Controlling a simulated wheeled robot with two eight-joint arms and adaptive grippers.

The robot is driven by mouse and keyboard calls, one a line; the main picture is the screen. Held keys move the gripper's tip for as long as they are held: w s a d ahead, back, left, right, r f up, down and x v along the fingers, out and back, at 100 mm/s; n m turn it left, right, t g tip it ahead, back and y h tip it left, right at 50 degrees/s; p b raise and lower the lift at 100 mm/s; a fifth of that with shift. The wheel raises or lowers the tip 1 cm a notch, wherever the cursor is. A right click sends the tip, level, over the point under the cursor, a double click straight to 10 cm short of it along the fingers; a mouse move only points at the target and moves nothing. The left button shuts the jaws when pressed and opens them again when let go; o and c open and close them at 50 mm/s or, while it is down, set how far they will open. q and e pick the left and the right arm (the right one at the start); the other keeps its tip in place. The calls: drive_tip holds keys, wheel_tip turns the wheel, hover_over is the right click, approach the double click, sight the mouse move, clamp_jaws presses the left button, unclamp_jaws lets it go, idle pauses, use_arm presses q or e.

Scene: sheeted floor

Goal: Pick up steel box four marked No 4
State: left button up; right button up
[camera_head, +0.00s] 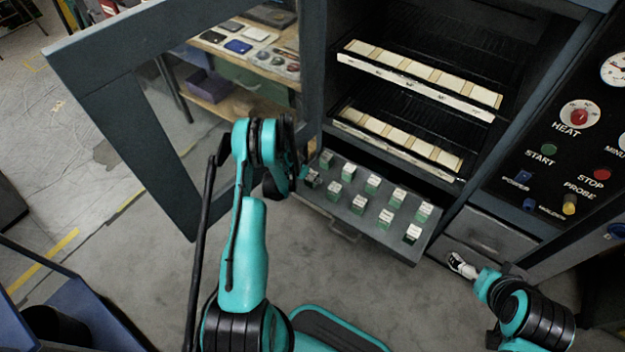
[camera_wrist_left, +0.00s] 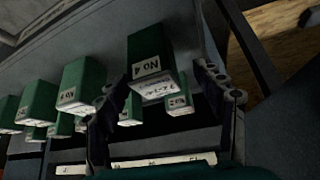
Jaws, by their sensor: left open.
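The steel box marked No 4 (camera_wrist_left: 150,48) is a green block with a white label end. In the left wrist view it stands between the fingers of my left gripper (camera_wrist_left: 155,82), which is open, with gaps visible beside the box. In the head view my left gripper (camera_head: 298,180) is at the left end of the pulled-out drawer (camera_head: 345,222), beside the leftmost box, and my arm partly hides that area. My right gripper (camera_head: 462,266) is low at the right, in front of the lower cabinet panel, too small to read.
Several similar green boxes (camera_head: 372,183) stand in rows in the drawer; one box (camera_wrist_left: 75,85) is beside No 4. Shelves with pale strips (camera_head: 420,75) are above. The open glazed door (camera_head: 120,80) is at left, the control panel (camera_head: 570,150) at right.

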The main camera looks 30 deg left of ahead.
use_arm(q)
drive_tip(key=b+x, duration=0.1)
drive_tip(key=x, duration=0.3)
drive_tip(key=shift+w+d+f+b, duration=0.1)
drive_tip(key=shift+d+b, duration=0.05)
drive_tip(key=shift+b, duration=0.25)
drive_tip(key=shift+c, duration=0.6)
clamp_jaws()
